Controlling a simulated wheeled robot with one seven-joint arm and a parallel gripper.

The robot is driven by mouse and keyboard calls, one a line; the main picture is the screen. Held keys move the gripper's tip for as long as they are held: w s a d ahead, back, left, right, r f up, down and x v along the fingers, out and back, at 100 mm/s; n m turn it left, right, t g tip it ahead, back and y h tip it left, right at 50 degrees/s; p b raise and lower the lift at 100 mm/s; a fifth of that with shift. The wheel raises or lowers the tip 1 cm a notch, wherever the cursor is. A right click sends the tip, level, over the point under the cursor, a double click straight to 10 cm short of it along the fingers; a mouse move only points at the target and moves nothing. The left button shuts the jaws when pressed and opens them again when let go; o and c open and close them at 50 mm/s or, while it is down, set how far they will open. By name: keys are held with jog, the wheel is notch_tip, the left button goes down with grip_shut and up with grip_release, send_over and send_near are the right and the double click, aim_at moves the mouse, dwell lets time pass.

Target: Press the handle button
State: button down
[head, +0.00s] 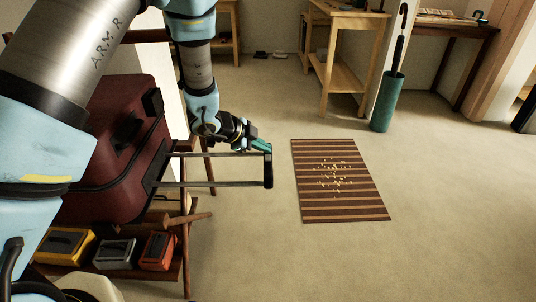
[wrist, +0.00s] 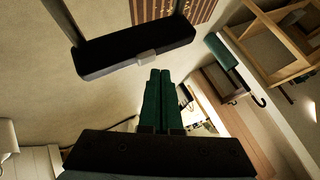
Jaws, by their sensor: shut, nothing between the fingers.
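The dark red suitcase (head: 105,170) is at the left of the head view, with its telescopic handle (head: 268,172) drawn out to the right on two rods. In the wrist view the black handle bar (wrist: 110,56) crosses the upper left, and a small light grey button (wrist: 146,57) shows on its near edge. My gripper (head: 263,146) is by the far end of the handle bar. In the wrist view its green fingers (wrist: 160,72) are together and empty, with their tips just short of the button. I cannot tell whether they touch it.
The suitcase rests on a wooden rack (head: 187,240) with several boxes on its lower shelf. A striped mat (head: 340,208) lies on the floor to the right. A green umbrella stand (head: 386,103) and wooden tables (head: 350,75) are farther back. Open floor surrounds the mat.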

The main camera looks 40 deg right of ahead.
jog(key=shift+r, duration=0.1)
notch_tip(320, 180, up, 5)
jog(key=p, duration=0.4)
dwell(0.3)
dwell(0.8)
